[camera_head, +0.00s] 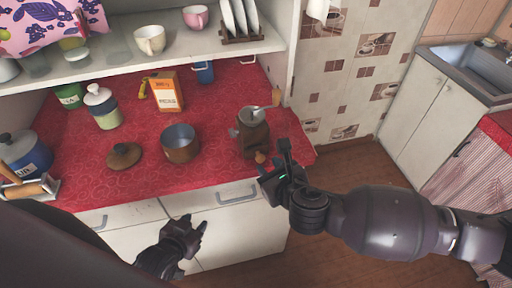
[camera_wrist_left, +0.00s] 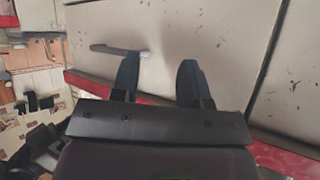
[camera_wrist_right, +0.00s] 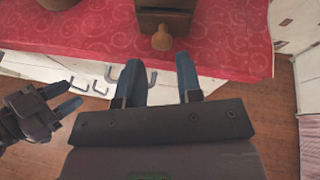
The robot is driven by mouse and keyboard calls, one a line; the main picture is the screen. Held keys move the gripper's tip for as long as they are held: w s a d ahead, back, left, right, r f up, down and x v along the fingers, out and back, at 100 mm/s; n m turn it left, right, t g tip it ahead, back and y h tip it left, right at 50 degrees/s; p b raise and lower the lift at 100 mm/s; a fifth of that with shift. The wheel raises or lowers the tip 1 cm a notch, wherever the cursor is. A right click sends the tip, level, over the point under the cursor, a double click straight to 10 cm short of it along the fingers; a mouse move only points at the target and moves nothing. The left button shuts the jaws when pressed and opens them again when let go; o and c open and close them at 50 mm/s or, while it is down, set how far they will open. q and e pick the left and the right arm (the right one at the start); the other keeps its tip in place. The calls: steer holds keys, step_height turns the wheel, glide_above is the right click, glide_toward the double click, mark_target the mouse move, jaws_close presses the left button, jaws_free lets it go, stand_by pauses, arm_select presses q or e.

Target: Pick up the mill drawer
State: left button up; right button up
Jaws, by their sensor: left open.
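The wooden coffee mill (camera_head: 252,128) stands on the red counter near its right front end. The mill drawer shows by its round wooden knob (camera_head: 260,157) at the mill's foot, facing the counter's front edge. In the right wrist view the knob (camera_wrist_right: 162,41) lies ahead, between the lines of the fingers. My right gripper (camera_head: 273,158) is open and empty, just right of and in front of the knob, apart from it in the right wrist view (camera_wrist_right: 160,72). My left gripper (camera_head: 198,225) is open and empty, low in front of the cabinet drawers; it also shows in the left wrist view (camera_wrist_left: 157,68).
A copper pot (camera_head: 180,148), a wooden lid (camera_head: 124,157), a lidded jar (camera_head: 101,107) and an orange box (camera_head: 166,92) stand left of the mill. A shelf (camera_head: 130,62) with cups hangs above. Cabinet handles (camera_head: 237,199) stick out below the counter. Floor is free at the right.

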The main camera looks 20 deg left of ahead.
mark_target(262, 159)
steer(key=shift+f+x, duration=0.15)
steer(key=shift+x, duration=1.3)
steer(key=shift+f+x, duration=0.1)
steer(key=shift+x, duration=1.35)
steer(key=shift+d, duration=0.15)
steer(key=c, duration=0.5)
steer(key=shift+r, duration=0.15)
